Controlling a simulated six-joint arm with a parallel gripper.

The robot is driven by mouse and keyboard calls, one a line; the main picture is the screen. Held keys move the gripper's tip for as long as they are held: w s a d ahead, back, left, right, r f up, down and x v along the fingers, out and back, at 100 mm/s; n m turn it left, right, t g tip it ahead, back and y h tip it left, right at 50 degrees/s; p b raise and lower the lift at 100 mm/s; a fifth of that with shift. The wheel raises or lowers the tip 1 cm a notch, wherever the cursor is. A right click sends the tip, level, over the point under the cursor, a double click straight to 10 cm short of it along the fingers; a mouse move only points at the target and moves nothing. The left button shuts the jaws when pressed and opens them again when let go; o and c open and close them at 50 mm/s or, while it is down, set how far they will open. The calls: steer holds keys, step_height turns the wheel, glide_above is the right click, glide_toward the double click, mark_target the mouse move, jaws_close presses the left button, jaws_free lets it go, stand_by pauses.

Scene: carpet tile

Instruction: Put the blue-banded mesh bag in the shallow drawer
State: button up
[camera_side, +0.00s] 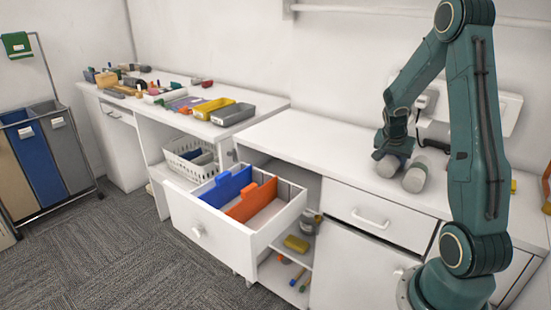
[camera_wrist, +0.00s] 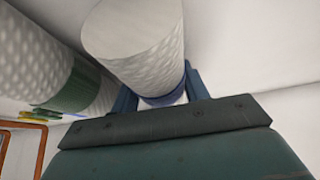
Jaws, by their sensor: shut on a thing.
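The blue-banded mesh bag (camera_wrist: 140,45) is a pale, rounded roll in the wrist view, with its blue band (camera_wrist: 162,98) between my fingers. My gripper (camera_wrist: 160,92) is shut on it. In the side view my gripper (camera_side: 394,148) is over the counter at the right, with the held bag (camera_side: 386,166) just below it. I cannot tell whether the bag touches the counter. An open white drawer (camera_side: 232,237) at centre left has blue and orange dividers standing in it, with bare room between them.
A second mesh bag with a green band (camera_wrist: 75,88) lies beside the held one; it also shows in the side view (camera_side: 415,178). A wall panel with a cable (camera_side: 508,112) is behind. The counter (camera_side: 300,140) left of the bags is clear. A white basket (camera_side: 176,165) stands beyond the open drawer.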

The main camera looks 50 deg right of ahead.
steer(key=shift+r, duration=0.1)
step_height(320, 180, up, 20)
steer(key=shift+r, duration=0.2)
stand_by(0.7)
stand_by(0.5)
steer(key=w+a+f+n+t+y, duration=0.1)
steer(key=w+a+f+n+t, duration=0.1)
steer(key=w+a+f+n, duration=0.45)
steer(key=w+a+f+n+t+y, duration=0.1)
steer(key=w+a+f+n+t, duration=0.15)
steer(key=w+a+f, duration=0.45)
steer(key=w+a+f+n+y, duration=0.1)
steer(key=w+a+f+n, duration=0.1)
steer(key=a, duration=0.6)
steer(key=w+a+f+n+t+y, duration=0.1)
steer(key=w+a+f+n, duration=0.2)
steer(key=a, duration=0.6)
steer(key=w+a+f+n+y, duration=0.2)
steer(key=a+f+n, duration=0.1)
steer(key=a, duration=0.5)
steer(key=shift+w+a+f+n, duration=0.2)
steer(key=shift+w+a+n, duration=0.1)
steer(key=shift+n, duration=0.2)
steer(key=shift+f+t, duration=0.1)
steer(key=shift+t, duration=0.15)
